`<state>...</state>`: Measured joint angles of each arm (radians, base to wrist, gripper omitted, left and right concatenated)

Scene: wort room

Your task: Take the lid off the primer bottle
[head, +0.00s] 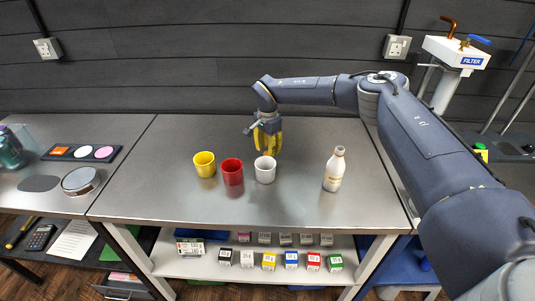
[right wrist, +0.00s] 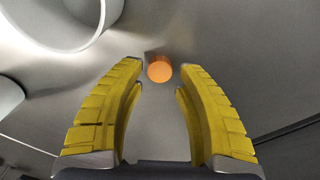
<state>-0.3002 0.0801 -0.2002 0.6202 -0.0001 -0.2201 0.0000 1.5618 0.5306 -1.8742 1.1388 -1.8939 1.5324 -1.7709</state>
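The white primer bottle (head: 334,172) stands upright at the right of the steel table in the head view, with a pale neck on top. A small orange cylinder (right wrist: 160,69), which looks like a bottle lid, is on the steel surface in the right wrist view. My right gripper (head: 266,149) points down behind the white cup, left of the bottle and apart from it. Its yellow fingers (right wrist: 160,72) are open, with the orange cylinder in line with the gap between their tips. My left gripper is not in view.
A yellow cup (head: 205,164), a red cup (head: 232,172) and a white cup (head: 265,169) stand in a row in front of my right gripper. The steel table (head: 150,190) is clear at its left and between white cup and bottle. Small boxes fill the shelf below.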

